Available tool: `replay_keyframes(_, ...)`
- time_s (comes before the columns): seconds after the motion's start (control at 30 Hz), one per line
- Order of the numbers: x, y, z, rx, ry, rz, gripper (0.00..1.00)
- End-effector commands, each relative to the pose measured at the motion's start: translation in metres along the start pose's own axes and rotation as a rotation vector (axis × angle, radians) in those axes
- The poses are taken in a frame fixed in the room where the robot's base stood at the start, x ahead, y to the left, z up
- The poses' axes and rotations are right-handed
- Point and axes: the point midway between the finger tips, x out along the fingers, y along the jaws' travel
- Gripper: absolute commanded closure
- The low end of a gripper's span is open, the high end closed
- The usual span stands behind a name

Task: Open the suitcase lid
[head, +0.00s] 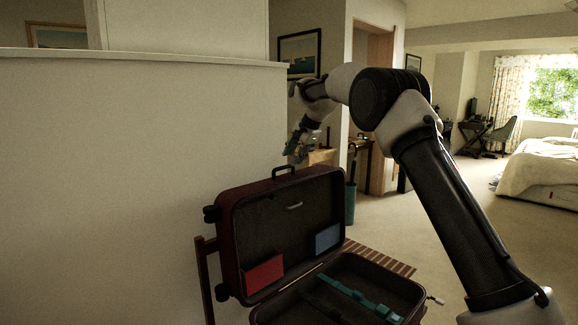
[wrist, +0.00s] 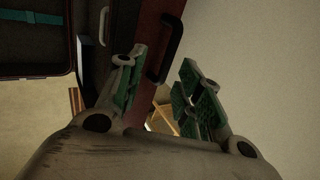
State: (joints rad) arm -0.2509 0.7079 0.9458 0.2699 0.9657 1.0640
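The dark red suitcase stands open, its lid (head: 231,235) raised upright and its base (head: 400,284) below, partly cut off by the bottom edge. A black handle (head: 284,170) is on the lid's top edge; in the wrist view the handle (wrist: 177,38) appears just past my fingertips, by the reddish lid edge (wrist: 150,37). My gripper (head: 297,148) is above the lid, close to the handle. In the wrist view my gripper (wrist: 162,66) has its two green-padded fingers apart with nothing held between them. I cannot tell whether a finger touches the handle.
A red item (head: 263,275) and a blue item (head: 327,238) sit in the lid, and a teal strap (head: 360,300) lies in the base. A pale wall (head: 110,180) is close on the left. A teal umbrella stand (head: 350,203) is behind. Carpet is clear toward the bed (head: 545,165).

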Motion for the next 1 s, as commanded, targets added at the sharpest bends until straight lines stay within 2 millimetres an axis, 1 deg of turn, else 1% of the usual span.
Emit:
replay_keyframes(0.03,-0.012,-0.001,-0.001,0.000,0.001,-0.003,0.65)
replay_keyframes(0.1,-0.025,0.000,0.000,0.000,0.001,-0.001,0.65)
replay_keyframes(0.2,-0.038,0.000,0.000,0.000,0.000,-0.001,0.65)
replay_keyframes(0.3,-0.046,0.000,0.000,0.000,-0.001,0.000,0.65)
replay_keyframes(0.67,-0.049,0.000,0.000,-0.004,-0.001,0.000,0.65)
replay_keyframes(0.77,-0.048,0.000,0.000,-0.052,0.000,0.000,0.65)
replay_keyframes(0.83,-0.048,0.000,-0.001,-0.129,0.004,0.001,0.65)
replay_keyframes(0.87,-0.044,0.005,-0.001,-0.171,0.003,0.014,0.65)
replay_keyframes(0.9,-0.034,0.021,0.000,-0.228,-0.005,0.048,0.65)
replay_keyframes(0.97,-0.019,0.045,0.002,-0.296,-0.024,0.098,0.65)
replay_keyframes(1.0,-0.014,0.063,0.005,-0.347,-0.038,0.133,0.65)
